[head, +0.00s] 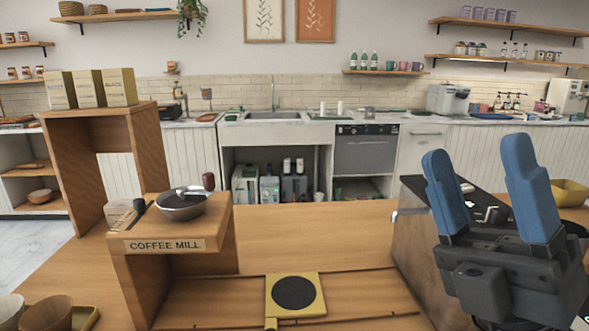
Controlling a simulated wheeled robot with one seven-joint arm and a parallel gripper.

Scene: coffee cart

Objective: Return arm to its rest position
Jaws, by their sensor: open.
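My gripper (480,175) is at the right of the head view, raised in front of a dark-topped box (425,245). Its two blue fingers point up and stand wide apart, with nothing between them. The black gripper body hides part of the box and of the counter behind it.
A wooden stand labelled COFFEE MILL (165,246) holds a metal bowl (180,208). A yellow plate with a black disc (294,293) lies on the counter at front centre. Boxes (90,88) top a wooden shelf at left. A yellow bin (570,192) is behind my gripper.

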